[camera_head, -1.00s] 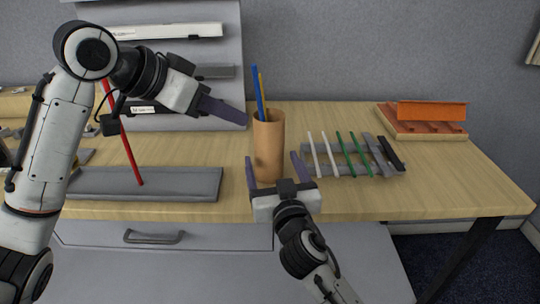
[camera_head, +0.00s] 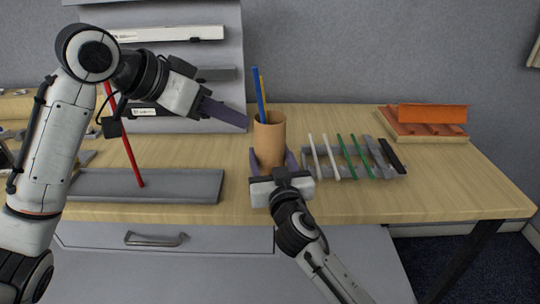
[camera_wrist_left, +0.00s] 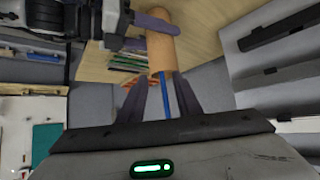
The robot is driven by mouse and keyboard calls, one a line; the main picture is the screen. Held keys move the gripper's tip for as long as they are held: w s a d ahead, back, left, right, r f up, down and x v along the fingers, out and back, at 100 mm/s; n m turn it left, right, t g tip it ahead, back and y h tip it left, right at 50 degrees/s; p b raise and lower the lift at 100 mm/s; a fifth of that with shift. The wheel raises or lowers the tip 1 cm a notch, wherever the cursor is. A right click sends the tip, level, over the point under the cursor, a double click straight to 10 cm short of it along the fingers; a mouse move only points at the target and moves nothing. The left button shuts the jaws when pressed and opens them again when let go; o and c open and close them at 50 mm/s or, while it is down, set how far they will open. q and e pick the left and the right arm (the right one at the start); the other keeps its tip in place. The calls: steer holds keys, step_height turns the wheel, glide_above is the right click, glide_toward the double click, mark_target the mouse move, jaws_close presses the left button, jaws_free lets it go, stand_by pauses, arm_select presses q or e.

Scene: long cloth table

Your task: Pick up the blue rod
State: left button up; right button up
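The blue rod (camera_head: 258,92) stands leaning in a tan cup (camera_head: 268,140), its lower part hidden inside. My left gripper (camera_head: 244,120) is left of the rod and close to it. In the left wrist view its fingers (camera_wrist_left: 160,88) are apart, and the blue rod (camera_wrist_left: 166,96) shows between them, with nothing gripped. My right gripper (camera_head: 273,158) is in front of the cup, with a finger at each side of its lower part. I cannot tell whether they press on it.
To the right is a grey rack (camera_head: 330,174) with white and green rods. An orange block (camera_head: 432,113) sits back right.

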arm_select(q)
steer(key=n+t+y, duration=0.2)
steer(key=n+t, duration=0.4)
steer(key=t, duration=0.4)
glide_toward(261, 112)
steer(key=x, duration=0.8)
jaws_close()
